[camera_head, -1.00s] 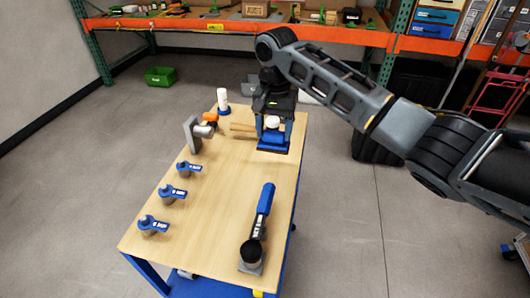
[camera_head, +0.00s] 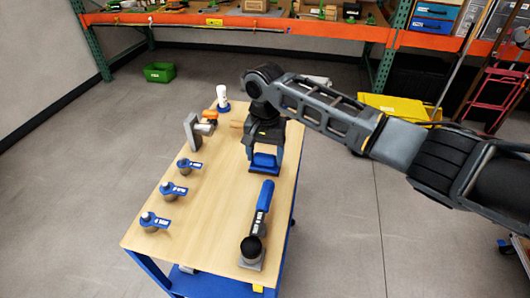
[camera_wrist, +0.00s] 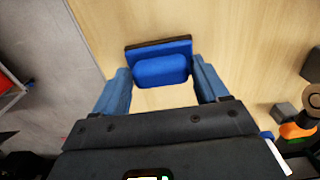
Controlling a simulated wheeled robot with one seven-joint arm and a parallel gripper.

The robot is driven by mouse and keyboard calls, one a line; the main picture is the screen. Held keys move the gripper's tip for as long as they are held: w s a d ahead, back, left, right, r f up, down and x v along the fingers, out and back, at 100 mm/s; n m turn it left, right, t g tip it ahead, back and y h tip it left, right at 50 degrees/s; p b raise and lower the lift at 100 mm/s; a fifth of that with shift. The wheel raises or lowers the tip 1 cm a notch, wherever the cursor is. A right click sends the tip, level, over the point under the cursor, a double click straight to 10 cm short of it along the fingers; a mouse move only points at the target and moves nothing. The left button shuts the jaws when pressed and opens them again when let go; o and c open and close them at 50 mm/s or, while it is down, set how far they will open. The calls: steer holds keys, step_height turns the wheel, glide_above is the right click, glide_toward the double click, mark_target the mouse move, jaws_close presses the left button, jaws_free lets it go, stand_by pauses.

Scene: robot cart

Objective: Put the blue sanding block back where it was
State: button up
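The blue sanding block (camera_head: 263,162) has a rounded blue grip on a flat, dark-edged base. My gripper (camera_head: 265,153) points down over the right side of the wooden tabletop (camera_head: 215,215). Its two fingers flank the block's grip closely, and the block has moved along with it. In the wrist view, the block (camera_wrist: 162,70) lies between the fingertips of my gripper (camera_wrist: 162,78), its base beyond them. The base is at or just above the tabletop; I cannot tell which.
A blue-and-black sander (camera_head: 259,222) lies nearer on the right. Several blue-handled tools (camera_head: 172,190) line the left. Behind them are a grey stand (camera_head: 192,132), an orange-tipped tool (camera_head: 210,115) and a white bottle (camera_head: 222,96). The middle of the tabletop is clear.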

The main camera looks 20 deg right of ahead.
mark_target(265, 156)
steer(key=o, duration=0.3)
steer(key=shift+r, duration=0.1)
step_height(265, 156, up, 12)
steer(key=b, duration=0.1)
stand_by(0.4)
stand_by(1.0)
